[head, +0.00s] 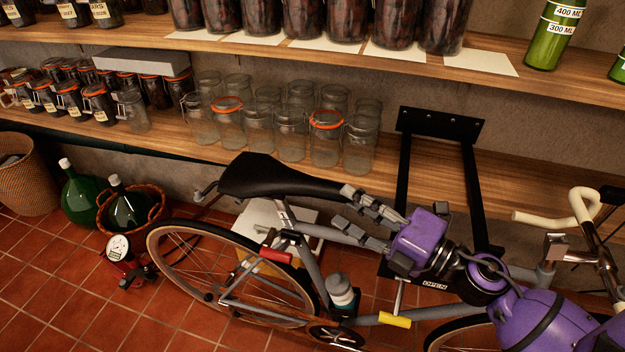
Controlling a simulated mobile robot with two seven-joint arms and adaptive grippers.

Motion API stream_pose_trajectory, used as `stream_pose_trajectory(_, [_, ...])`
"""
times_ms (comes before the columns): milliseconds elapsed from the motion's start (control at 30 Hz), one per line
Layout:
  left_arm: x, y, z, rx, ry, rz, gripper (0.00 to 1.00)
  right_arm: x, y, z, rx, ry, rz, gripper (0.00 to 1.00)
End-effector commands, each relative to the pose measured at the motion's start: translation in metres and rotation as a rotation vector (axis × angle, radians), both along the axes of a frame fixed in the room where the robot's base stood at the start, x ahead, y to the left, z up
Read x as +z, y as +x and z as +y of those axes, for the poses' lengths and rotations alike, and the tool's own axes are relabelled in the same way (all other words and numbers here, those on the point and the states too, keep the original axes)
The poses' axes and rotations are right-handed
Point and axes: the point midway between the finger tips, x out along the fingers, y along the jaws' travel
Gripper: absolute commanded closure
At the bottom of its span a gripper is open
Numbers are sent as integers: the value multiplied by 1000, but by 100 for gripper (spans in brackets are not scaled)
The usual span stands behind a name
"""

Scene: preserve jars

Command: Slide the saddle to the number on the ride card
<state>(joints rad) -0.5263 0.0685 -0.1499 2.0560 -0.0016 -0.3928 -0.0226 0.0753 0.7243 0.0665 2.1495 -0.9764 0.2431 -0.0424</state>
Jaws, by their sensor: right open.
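The black saddle (262,178) sits on top of the bicycle, its nose pointing right. Below it, the grey seat tube (308,262) runs down the frame; I cannot read any numbers on it. My purple right gripper (341,209) is open, with its grey fingers pointing left, just right of and below the saddle nose. Its fingers overlap the grey top tube in the picture, and I cannot tell whether they touch it. A red handle (275,255) shows beside the seat tube. No ride card can be made out. My left gripper is not in view.
A black wall bracket (437,125) rises behind my right arm. Glass jars (290,136) line the wooden shelf above the saddle. A yellow handle (395,320) hangs below my gripper.

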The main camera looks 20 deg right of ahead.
Motion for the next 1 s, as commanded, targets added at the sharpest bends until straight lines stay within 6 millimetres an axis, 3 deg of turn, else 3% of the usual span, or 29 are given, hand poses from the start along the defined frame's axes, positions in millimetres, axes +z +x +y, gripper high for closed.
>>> stream_pose_trajectory(433, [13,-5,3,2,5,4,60,5,54,35,-2,4,0,57])
stream_pose_trajectory(833, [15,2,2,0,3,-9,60,3,61,40,-4,4,3,57])
stream_pose_trajectory(1000, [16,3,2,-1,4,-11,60,3,61,40,-4,4,3,79])
